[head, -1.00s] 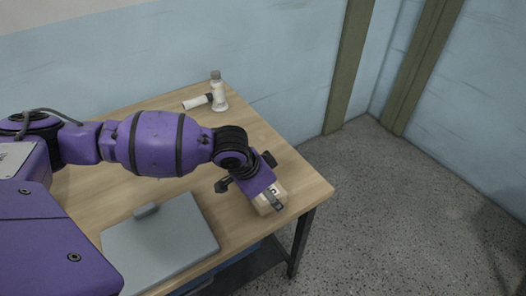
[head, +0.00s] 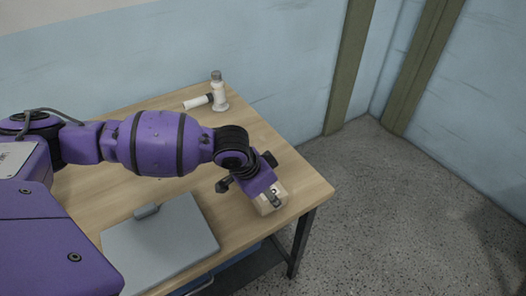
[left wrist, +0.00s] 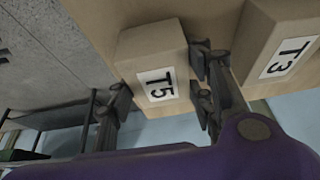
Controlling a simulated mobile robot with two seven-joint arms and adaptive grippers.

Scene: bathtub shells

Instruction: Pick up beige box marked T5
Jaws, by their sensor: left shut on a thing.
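The beige box marked T5 (left wrist: 157,64) is between the fingers of my left gripper (left wrist: 162,88) in the left wrist view, its white label facing the camera. The gripper is shut on it. In the head view, my left gripper (head: 262,190) is over the near right corner of the table, and a beige box (head: 270,206) shows partly from under it. The label there is too small to read. I cannot tell whether the box is clear of the tabletop. My right gripper is not in view.
A beige box marked T3 (left wrist: 283,48) stands close beside the right finger in the left wrist view. A closed grey laptop-like slab (head: 160,248) lies on the wooden table (head: 295,180). A white bottle (head: 218,97) and a small white tube (head: 196,102) are at the back.

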